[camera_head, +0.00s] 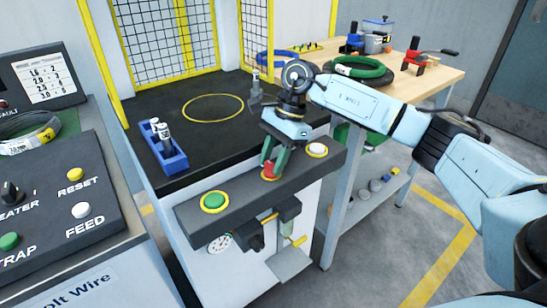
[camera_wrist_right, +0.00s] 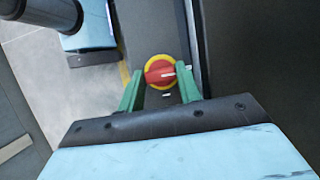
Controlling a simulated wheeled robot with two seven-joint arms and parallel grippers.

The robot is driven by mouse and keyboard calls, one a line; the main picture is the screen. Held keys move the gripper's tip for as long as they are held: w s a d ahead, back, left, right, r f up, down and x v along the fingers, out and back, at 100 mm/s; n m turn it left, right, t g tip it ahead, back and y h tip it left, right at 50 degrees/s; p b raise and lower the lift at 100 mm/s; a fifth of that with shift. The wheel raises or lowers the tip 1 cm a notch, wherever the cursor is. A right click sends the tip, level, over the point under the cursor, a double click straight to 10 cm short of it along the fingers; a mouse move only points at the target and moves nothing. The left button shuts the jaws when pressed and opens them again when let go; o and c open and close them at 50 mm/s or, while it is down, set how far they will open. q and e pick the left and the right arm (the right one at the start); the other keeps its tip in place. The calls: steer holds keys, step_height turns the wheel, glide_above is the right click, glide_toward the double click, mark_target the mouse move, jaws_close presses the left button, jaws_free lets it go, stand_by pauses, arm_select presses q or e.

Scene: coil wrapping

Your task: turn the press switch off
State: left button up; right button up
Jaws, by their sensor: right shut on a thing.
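The press switch (camera_head: 267,172) is a red rotary knob on the dark front panel of the press, between a green button and a white button. In the right wrist view the red knob (camera_wrist_right: 158,72) sits on a yellow ring, with a white mark pointing to the right of the picture. My right gripper (camera_head: 271,163) reaches down to it, its green fingers closed on the knob. In the wrist view the fingers (camera_wrist_right: 160,84) stand one on each side of the knob. The fingers hide part of the switch in the head view. My left gripper is not in view.
The green button (camera_head: 214,201) and white button (camera_head: 317,149) flank the switch. A blue holder (camera_head: 163,155) with small bottles stands on the black press table. A wire console (camera_head: 60,195) is at left. A wooden table (camera_head: 435,74) with coils and tools stands behind my right arm.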

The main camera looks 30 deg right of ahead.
stand_by(0.3)
steer(key=o, duration=1)
